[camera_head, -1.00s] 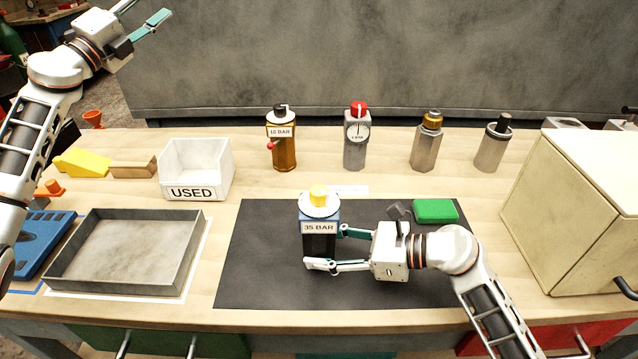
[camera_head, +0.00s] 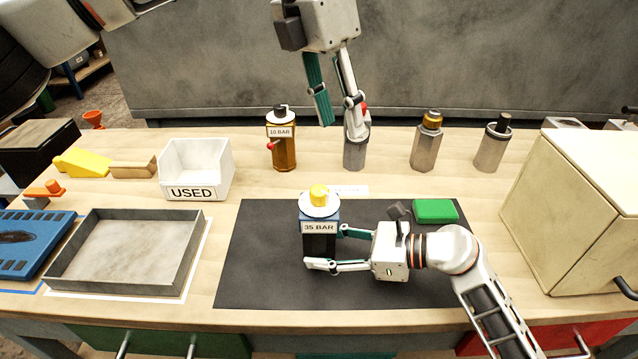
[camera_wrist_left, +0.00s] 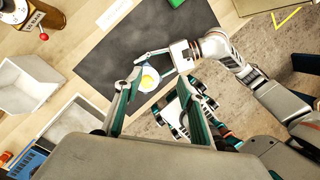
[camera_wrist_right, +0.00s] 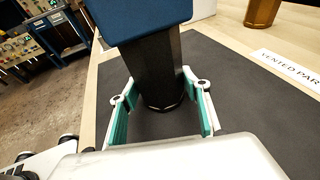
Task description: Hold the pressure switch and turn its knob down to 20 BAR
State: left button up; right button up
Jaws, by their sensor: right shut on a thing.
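The pressure switch (camera_head: 319,240) stands upright on the dark mat, with a black lower body, a blue upper part, a white dial, a yellow knob (camera_head: 319,194) and a label reading 35 BAR. My right gripper (camera_head: 325,248) is shut on its black body from the right; the right wrist view shows a finger on either side of the black body (camera_wrist_right: 155,75). My left gripper (camera_head: 341,129) is open and empty, pointing down in the air above and behind the switch. In the left wrist view the yellow knob (camera_wrist_left: 149,79) shows between its fingers, further off. The dial markings are too small to read.
Behind the mat (camera_head: 250,270) stand a 10 BAR bottle-shaped unit (camera_head: 284,152), a grey gauge unit (camera_head: 354,156) partly hidden by my left gripper, and two metal cylinders. A USED bin (camera_head: 195,170) and grey tray (camera_head: 125,250) are left, a cream box (camera_head: 580,210) right.

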aim_at(319, 189)
pick_arm(q)
jog(key=a+f+y, duration=0.1)
jog(key=f, duration=0.3)
jog(key=s+a+f+y, duration=0.1)
jog(key=f, duration=0.3)
jog(key=s+a+f, duration=0.1)
jog(key=f, duration=0.3)
jog(key=shift+s+f+y, duration=0.15)
jog(key=shift+y, duration=0.25)
jog(key=c, duration=1.1)
